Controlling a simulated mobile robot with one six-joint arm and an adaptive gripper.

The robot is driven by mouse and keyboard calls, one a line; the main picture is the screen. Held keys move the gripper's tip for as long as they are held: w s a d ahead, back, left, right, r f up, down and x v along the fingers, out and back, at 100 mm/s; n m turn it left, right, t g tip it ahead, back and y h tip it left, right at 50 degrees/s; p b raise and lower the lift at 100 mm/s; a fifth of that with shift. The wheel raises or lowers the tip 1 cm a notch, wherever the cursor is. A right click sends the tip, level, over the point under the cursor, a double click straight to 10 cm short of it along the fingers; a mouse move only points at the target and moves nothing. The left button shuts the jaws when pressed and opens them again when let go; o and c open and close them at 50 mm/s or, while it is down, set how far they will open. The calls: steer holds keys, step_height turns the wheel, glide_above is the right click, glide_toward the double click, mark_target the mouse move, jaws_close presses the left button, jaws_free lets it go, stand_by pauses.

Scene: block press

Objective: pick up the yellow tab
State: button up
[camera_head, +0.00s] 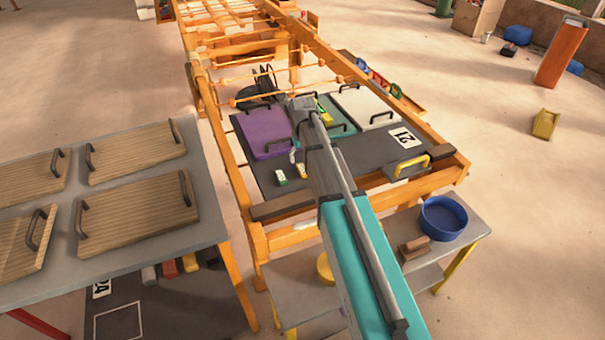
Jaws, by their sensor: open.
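A small yellow piece (304,170), which looks like the yellow tab, lies on the dark board (355,152) left of my arm. A small green and white piece (281,177) lies just left of it. Another yellow piece (326,116) shows on the green panel, partly behind my arm. These pieces are too small to make out clearly. My black gripper (264,72) is beyond the purple panel (265,132), farther back than the tabs and apart from them. It is open, with nothing visible between its fingers. My grey and teal arm hides part of the board.
An orange wooden frame (222,150) surrounds the board, with strung bars behind. A white panel (364,107) and a yellow handle (411,165) are on the right. A grey table (210,190) with wooden lids stands left. A blue bowl (443,216) sits on the low front bench.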

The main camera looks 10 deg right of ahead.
mark_target(302, 169)
steer(key=shift+f, duration=0.1)
stand_by(0.3)
steer(key=shift+s+f+b, duration=0.1)
steer(key=shift+f+b, duration=2.4)
steer(key=shift+b, duration=0.15)
steer(key=c, duration=1.1)
steer(key=shift+r, duration=0.25)
step_height(302, 169, up, 3)
steer(key=p, duration=0.3)
steer(key=shift+f, duration=0.1)
steer(key=s+r+p, duration=0.3)
steer(key=s, duration=0.1)
steer(key=s+r+p, duration=0.3)
steer(key=s, duration=0.2)
steer(key=s+r+p, duration=0.3)
steer(key=s+p, duration=0.1)
steer(key=s, duration=0.1)
steer(key=shift+d+r, duration=0.3)
steer(key=shift+r, duration=0.1)
